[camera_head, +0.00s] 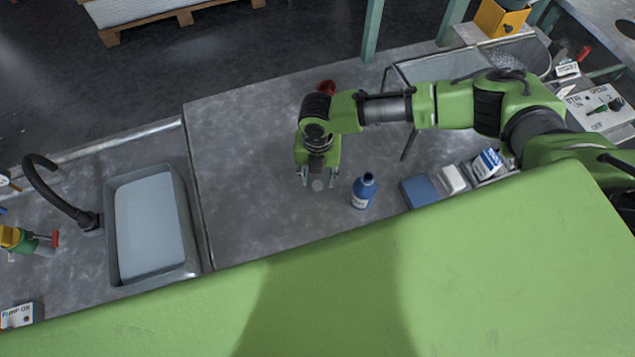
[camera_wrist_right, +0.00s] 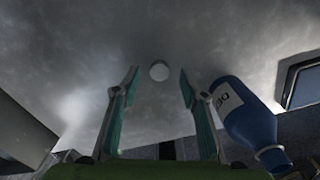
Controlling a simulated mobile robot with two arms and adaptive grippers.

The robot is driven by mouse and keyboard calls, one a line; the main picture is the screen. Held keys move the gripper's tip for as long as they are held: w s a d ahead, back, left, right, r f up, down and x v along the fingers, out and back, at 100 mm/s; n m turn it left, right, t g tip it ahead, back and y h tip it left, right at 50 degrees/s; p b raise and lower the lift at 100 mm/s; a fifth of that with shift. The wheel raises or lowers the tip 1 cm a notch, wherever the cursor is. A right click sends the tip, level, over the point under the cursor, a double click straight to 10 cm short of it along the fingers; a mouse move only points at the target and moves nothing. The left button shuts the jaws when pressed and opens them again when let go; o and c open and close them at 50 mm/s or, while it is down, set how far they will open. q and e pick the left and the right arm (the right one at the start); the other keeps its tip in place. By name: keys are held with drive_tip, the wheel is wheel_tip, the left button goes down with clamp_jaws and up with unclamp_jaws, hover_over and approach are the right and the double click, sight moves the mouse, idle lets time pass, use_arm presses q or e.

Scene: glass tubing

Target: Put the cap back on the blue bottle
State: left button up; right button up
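The blue bottle (camera_head: 364,191) stands upright on the grey worktop, with a white label and an open-looking neck. It also shows at the right of the right wrist view (camera_wrist_right: 245,118). A small round pale cap (camera_head: 317,185) lies on the worktop to the left of the bottle, and it shows in the right wrist view (camera_wrist_right: 159,70). My right gripper (camera_head: 318,178) points down over the cap. Its two fingers (camera_wrist_right: 157,76) are spread apart with the cap in line between them, not touching it. My left gripper is not in view.
A blue box (camera_head: 420,191) and white items (camera_head: 452,179) lie right of the bottle. A red object (camera_head: 326,87) sits behind my gripper. A sink basin (camera_head: 150,225) with a black tap (camera_head: 60,195) is at left. Worktop between sink and gripper is clear.

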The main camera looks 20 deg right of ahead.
wheel_tip(320, 180, down, 2)
drive_tip(key=shift+f, duration=0.1)
drive_tip(key=c, duration=0.8)
drive_tip(key=shift+r, duration=0.75)
drive_tip(key=s+a+r, duration=0.2)
drive_tip(key=s+r, duration=0.2)
drive_tip(key=s+a+r+b, duration=0.1)
drive_tip(key=s+a+r, duration=0.1)
drive_tip(key=s+r, duration=0.1)
drive_tip(key=s+a+r, duration=0.2)
drive_tip(key=s+r, duration=0.2)
drive_tip(key=s, duration=0.1)
drive_tip(key=shift+s+r+b, duration=0.3)
drive_tip(key=shift+r+b, duration=0.05)
